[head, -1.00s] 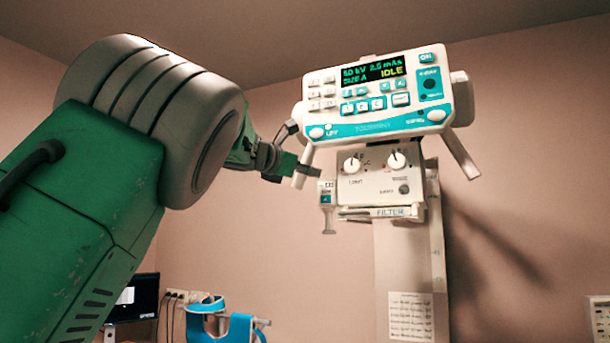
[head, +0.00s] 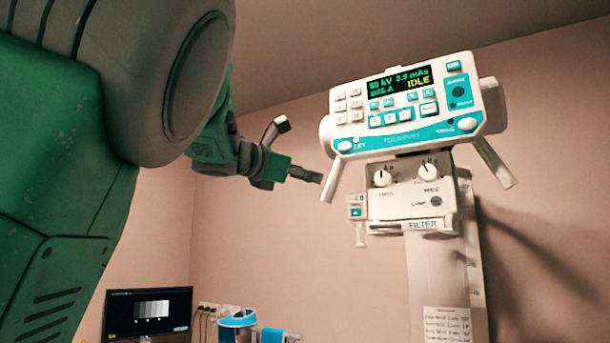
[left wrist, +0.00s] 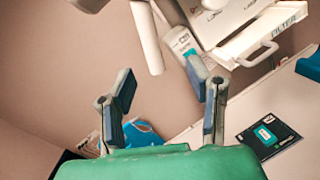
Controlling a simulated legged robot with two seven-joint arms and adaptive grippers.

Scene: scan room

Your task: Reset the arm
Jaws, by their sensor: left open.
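My left gripper (head: 302,152) is open and empty, at the end of my green arm. In the head view its lower finger ends just left of the tube head's left handle (head: 331,184), with a small gap seen. In the left wrist view the gripper (left wrist: 162,84) has its two fingers spread with nothing between them. My right gripper is in neither view.
Below the tube head is a box with two knobs (head: 428,170) and a filter slot (head: 422,225). A small hand switch (head: 357,213) hangs at its left. A monitor (head: 150,314) and blue gear (head: 238,318) stand low. A dark plate (left wrist: 268,138) lies below right.

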